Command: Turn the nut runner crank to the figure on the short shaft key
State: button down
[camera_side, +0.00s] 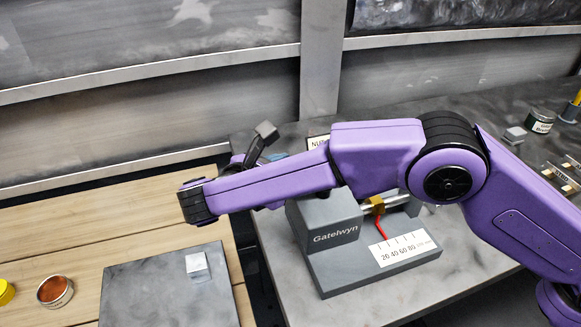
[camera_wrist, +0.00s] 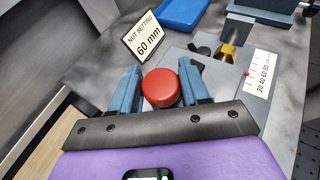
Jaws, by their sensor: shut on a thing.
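The nut runner (camera_side: 325,214) is a grey machine marked "Gatelwyn", with a brass nut (camera_side: 377,204) on its screw. A red pointer (camera_side: 381,225) hangs from the nut over the white scale (camera_side: 404,249), near its low end in the side view; I cannot read its exact figure. The red round crank knob (camera_wrist: 160,88) sits between the fingers of my gripper (camera_wrist: 158,84), which is shut on it. The arm hides the knob in the side view. A card (camera_wrist: 146,37) reads "NUT SETTING 60 mm"; I see no wording about a short shaft on it.
A blue tray (camera_wrist: 184,13) lies beyond the card. In the side view, a grey plate (camera_side: 150,290) with a small pale block (camera_side: 197,263) lies at lower left, near an open tin (camera_side: 54,291). Small parts and a dark tin (camera_side: 540,121) stand at right.

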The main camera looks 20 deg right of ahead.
jog(key=c, duration=0.6)
grip_release()
jog(key=shift+v, duration=3.75)
